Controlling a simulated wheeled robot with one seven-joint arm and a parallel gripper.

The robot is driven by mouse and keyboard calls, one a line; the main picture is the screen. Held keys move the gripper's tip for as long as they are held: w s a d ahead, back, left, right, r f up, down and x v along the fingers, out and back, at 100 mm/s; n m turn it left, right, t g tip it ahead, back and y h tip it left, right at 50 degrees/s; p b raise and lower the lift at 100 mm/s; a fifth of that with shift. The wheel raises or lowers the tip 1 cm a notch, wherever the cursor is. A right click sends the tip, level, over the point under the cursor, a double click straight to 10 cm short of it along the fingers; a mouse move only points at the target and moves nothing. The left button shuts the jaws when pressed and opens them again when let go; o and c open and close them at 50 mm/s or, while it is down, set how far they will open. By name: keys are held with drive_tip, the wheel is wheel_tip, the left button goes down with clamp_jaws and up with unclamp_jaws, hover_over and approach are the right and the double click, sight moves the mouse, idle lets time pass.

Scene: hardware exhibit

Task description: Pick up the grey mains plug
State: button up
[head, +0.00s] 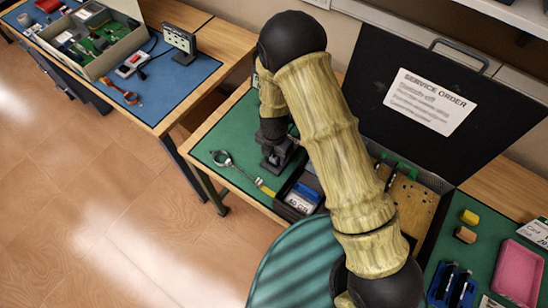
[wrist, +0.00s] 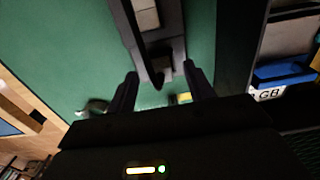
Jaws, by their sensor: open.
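My gripper (wrist: 160,79) is open, its two dark fingers pointing down over the green mat (wrist: 65,60). In the wrist view a dark grey piece (wrist: 158,62) with pale blocks (wrist: 146,17) stands between and beyond the fingertips. Gaps show on both sides of it. I cannot tell for certain whether it is, or holds, the grey mains plug. In the head view my gripper (head: 274,158) is low over the left part of the mat, and my arm hides much of what lies behind it.
A ring-ended tool (head: 223,159) lies left of my gripper. A dark box with a blue item (head: 306,192) stands right of it. An open black case lid (head: 440,90) with a service order rises behind. A pink tray (head: 518,272) lies far right. Bare floor lies left.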

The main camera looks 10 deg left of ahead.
sight(274, 156)
drive_tip(key=c, duration=0.9)
drive_tip(key=shift+o, duration=0.2)
wheel_tip(274, 156, up, 10)
drive_tip(key=b, duration=0.2)
idle(0.5)
